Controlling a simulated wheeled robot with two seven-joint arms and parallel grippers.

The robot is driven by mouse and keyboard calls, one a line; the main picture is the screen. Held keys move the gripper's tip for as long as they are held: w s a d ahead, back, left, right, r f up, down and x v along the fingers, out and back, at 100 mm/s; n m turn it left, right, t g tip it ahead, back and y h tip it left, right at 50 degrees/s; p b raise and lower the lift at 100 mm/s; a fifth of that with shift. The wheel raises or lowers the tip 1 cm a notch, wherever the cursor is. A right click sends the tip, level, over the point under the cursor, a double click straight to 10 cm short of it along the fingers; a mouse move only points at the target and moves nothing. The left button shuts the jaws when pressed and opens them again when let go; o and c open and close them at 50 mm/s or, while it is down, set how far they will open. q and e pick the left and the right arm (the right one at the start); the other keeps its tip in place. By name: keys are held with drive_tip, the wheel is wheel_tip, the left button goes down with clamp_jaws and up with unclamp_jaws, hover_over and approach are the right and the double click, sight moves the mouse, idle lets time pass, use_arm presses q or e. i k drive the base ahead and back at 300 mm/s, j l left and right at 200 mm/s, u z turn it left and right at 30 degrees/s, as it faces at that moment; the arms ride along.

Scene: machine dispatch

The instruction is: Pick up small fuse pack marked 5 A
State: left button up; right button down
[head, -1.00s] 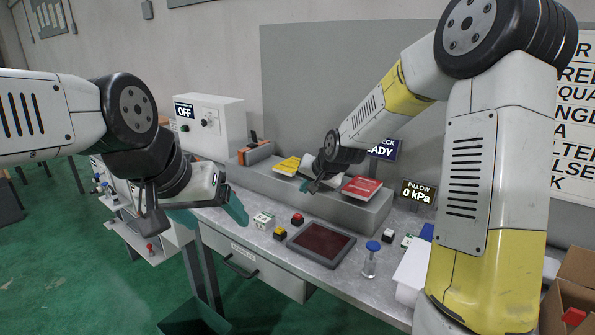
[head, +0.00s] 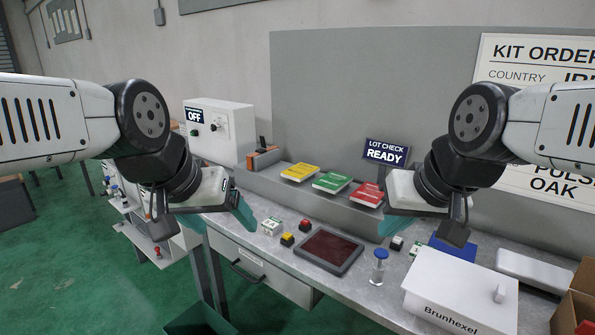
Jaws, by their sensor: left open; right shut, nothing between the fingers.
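A small white and green box (head: 272,226) stands on the bench left of the yellow and red buttons. A second small white and green box (head: 417,247) stands near my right gripper, beside a small dark-and-white block (head: 397,243). The markings on these boxes are too small to read, so I cannot tell which is the 5 A fuse pack. My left gripper (head: 203,218) is open and empty, left of the first box over the bench's left end. My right gripper (head: 396,226) is shut and empty, above the bench at the right.
A dark red tray (head: 328,250), a blue-capped bottle (head: 379,267) and a white Brunhexel box (head: 462,290) stand on the bench. Yellow, green and red packs (head: 332,182) lie on the raised shelf. A sign (head: 386,153) reads LOT CHECK READY. An open carton (head: 578,305) is at right.

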sight(273, 226)
drive_tip(key=l+u, duration=0.15)
drive_tip(key=u, duration=0.25)
drive_tip(key=l+u, duration=0.1)
drive_tip(key=u, duration=0.35)
drive_tip(key=l+u, duration=0.15)
drive_tip(key=u, duration=0.25)
drive_tip(key=l+u, duration=0.1)
drive_tip(key=u, duration=0.3)
drive_tip(key=k, duration=0.05)
